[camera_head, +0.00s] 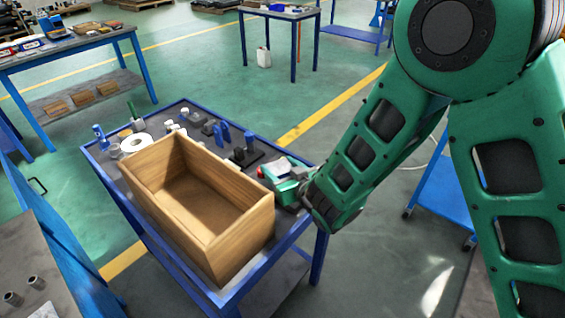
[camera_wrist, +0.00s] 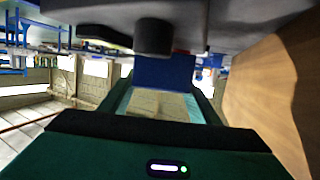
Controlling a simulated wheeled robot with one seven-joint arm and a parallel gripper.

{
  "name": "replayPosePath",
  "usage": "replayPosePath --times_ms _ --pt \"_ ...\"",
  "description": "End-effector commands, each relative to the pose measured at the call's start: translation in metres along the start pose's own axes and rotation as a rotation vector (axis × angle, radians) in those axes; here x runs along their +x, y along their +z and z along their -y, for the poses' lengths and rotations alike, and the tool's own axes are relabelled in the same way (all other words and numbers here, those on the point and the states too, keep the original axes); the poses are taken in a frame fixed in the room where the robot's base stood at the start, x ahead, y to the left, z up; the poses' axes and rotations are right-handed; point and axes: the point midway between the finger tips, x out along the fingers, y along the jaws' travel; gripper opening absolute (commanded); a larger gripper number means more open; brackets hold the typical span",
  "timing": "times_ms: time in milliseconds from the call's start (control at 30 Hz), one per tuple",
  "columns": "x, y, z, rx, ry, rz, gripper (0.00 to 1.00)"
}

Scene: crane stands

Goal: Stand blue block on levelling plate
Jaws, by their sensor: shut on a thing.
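In the wrist view, which shows the scene upside down, the blue block (camera_wrist: 163,71) sits between the two finger ends of my gripper (camera_wrist: 165,95). The grey table top (camera_wrist: 80,12) fills the upper edge there, close to the block. In the head view my gripper (camera_head: 272,176) reaches in low over the right end of the blue cart. The held block cannot be made out there. Dark plate-like pieces (camera_head: 242,157) lie just beyond the gripper. I cannot tell which is the levelling plate, or whether the held block touches anything.
A large open wooden box (camera_head: 235,236) stands on the cart, left of my gripper; its wall (camera_wrist: 270,90) is close in the wrist view. A dark round part (camera_wrist: 153,37) is near the block. Blue pieces (camera_head: 222,134), a white roll (camera_head: 136,142) and small bottles crowd the cart's far side.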

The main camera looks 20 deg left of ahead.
Motion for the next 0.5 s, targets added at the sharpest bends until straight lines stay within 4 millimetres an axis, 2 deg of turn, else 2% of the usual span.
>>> replayPosePath --times_ms 500 --pt "0.002 0.0047 0.0003 -0.001 -0.001 -0.003 0.11"
